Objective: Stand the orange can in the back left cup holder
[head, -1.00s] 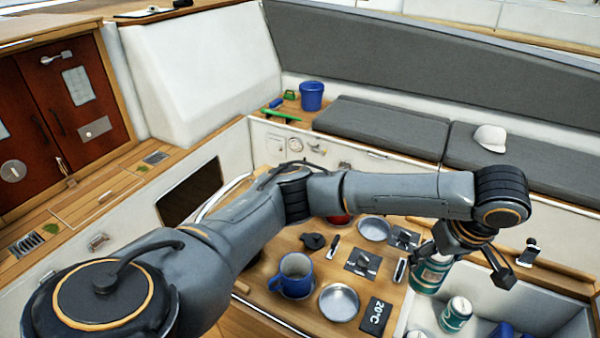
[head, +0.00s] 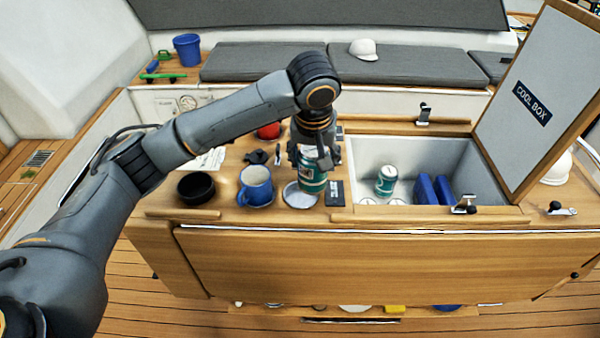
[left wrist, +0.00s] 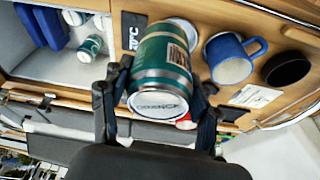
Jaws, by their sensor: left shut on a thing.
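I see no orange can in these views. My left gripper (head: 315,162) is shut on a green can with a pale label and silver end (head: 313,184). The can hangs roughly upright over the table, above or just in front of a round metal holder (head: 291,198). I cannot tell whether it touches. In the left wrist view, the green can (left wrist: 163,65) sits between the fingers of my gripper (left wrist: 157,112). A blue mug (head: 256,187) stands left of the metal holder. A red round thing (head: 269,131) is at the table's back left. My right gripper is not in view.
The open cool box (head: 365,148) on the right holds another green can (head: 386,180) and blue blocks (head: 427,190); its lid (head: 530,100) stands up. A black bowl (head: 196,187) is left of the mug. A dark temperature plate (head: 335,193) lies beside the holder.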

